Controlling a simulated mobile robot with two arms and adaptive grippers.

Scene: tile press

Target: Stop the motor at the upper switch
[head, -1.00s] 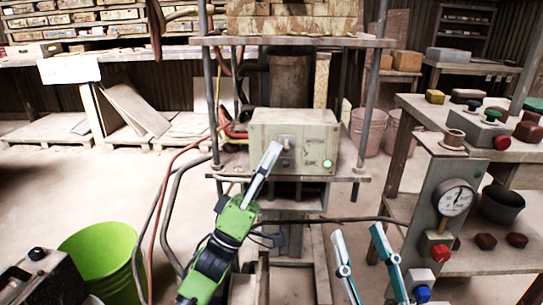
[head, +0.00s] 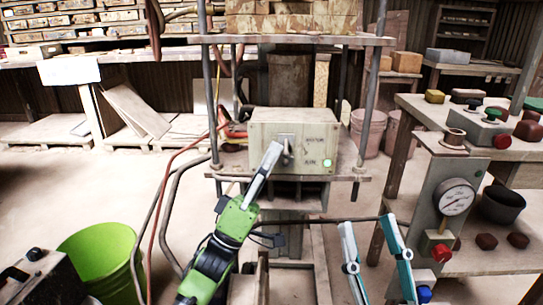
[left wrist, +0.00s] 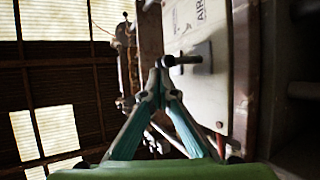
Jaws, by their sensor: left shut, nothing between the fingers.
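The switch box (head: 312,134) is a pale, worn box on the press frame, with a lit green lamp (head: 327,162) at its lower right. Its dark switch handle (head: 286,153) is on the front plate and also shows in the left wrist view (left wrist: 187,60). My left gripper (head: 276,147) is shut and empty, its fingertips at the handle and partly covering it. In the left wrist view its closed tips (left wrist: 159,72) meet by the handle's free end; I cannot tell if they touch. My right gripper (head: 366,219) is open and empty, below and right of the box.
A bench (head: 440,106) on the right carries coloured buttons. A green bucket (head: 100,250) stands at the lower left. Hoses run down left of the box.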

